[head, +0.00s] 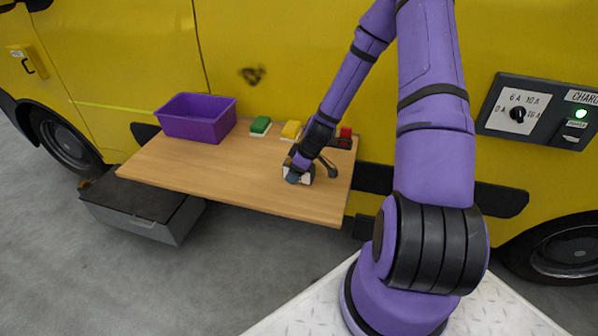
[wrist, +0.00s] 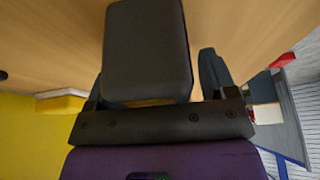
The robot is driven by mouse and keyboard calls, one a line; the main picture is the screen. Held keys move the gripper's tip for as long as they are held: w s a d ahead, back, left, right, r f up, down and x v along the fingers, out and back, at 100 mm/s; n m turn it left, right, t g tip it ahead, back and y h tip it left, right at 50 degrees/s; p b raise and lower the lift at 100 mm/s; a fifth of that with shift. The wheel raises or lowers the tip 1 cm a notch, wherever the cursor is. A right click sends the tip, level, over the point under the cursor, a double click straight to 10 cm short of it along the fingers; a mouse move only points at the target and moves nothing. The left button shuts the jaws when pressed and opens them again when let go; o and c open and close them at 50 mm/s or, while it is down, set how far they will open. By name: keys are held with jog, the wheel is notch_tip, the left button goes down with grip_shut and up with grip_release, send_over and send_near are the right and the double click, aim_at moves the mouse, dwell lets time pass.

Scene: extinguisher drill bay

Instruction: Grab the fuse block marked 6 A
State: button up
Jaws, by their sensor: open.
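My gripper (head: 298,170) is low over the right part of the wooden table, at a small block (head: 306,174) with a pale face and dark parts. In the wrist view a large dark grey block shape (wrist: 147,50) reaches into the space in front of my gripper's palm. One bluish-grey finger (wrist: 212,75) stands to its right with a gap; the other finger is mostly hidden. My jaws are open. A green block (head: 260,125), a yellow block (head: 291,130) and a red block (head: 345,132) stand along the table's back edge. No 6 A marking is readable on any block.
The wooden table (head: 205,177) is against a yellow van (head: 110,50). A purple bin (head: 197,120) stands at its back left. A black curved object (head: 328,165) lies right of my gripper. A charger panel (head: 535,110) is at the right. The table's middle is clear.

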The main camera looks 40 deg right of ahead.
jog(key=c, duration=1.1)
jog(key=shift+r, duration=0.1)
